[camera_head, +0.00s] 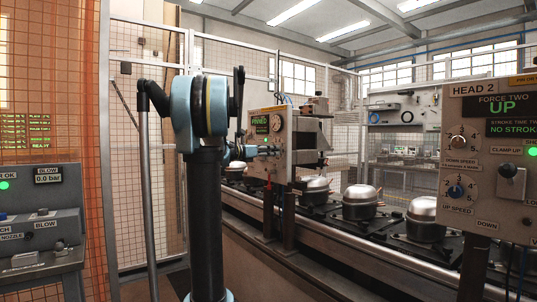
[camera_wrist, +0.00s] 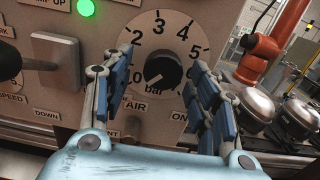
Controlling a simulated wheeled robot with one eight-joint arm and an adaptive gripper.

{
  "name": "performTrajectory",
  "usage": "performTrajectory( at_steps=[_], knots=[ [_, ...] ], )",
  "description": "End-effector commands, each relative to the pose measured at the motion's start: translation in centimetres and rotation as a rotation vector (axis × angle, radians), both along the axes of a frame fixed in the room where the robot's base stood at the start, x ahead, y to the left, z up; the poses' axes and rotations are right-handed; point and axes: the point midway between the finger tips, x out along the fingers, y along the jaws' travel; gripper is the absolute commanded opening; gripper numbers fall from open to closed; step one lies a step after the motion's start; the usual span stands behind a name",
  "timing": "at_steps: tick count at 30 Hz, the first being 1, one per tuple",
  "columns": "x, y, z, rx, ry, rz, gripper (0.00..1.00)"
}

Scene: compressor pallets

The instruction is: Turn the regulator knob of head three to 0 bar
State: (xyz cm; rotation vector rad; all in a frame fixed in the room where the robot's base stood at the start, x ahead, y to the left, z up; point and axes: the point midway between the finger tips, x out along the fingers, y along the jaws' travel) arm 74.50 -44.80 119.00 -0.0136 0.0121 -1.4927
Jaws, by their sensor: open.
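The regulator knob (camera_wrist: 163,72) is black and round, on a white bar dial (camera_wrist: 158,38) above the AIR label. Its pale mark appears to point to the lower left, near the 0; the exact setting is hard to read. My gripper (camera_wrist: 160,66) is open, with one blue-padded finger on each side of the knob and gaps between. In the head view my gripper (camera_head: 258,150) reaches the grey head panel (camera_head: 284,150). A small round dial (camera_head: 276,123) shows on that panel. The panel's head number is not legible.
Compressors (camera_head: 360,202) line the conveyor (camera_head: 300,234). The HEAD 2 panel (camera_head: 490,150) stands at right.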

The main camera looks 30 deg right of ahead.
Motion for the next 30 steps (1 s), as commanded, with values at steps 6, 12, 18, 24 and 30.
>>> performTrajectory(
  at_steps=[6, 12, 18, 24, 30],
  knots=[
    [-0.1, 3.4, 0.0, 0.000, 0.000, 0.006, 0.54],
    [-0.3, 7.0, -0.1, 0.000, 0.001, 0.006, 0.54],
    [-0.5, 9.8, -0.1, 0.000, 0.001, 0.006, 0.54],
    [-0.6, 11.2, -0.1, 0.000, 0.002, 0.004, 0.54],
    [-0.7, 11.4, -0.1, 0.000, 0.002, 0.002, 0.54]
  ],
)
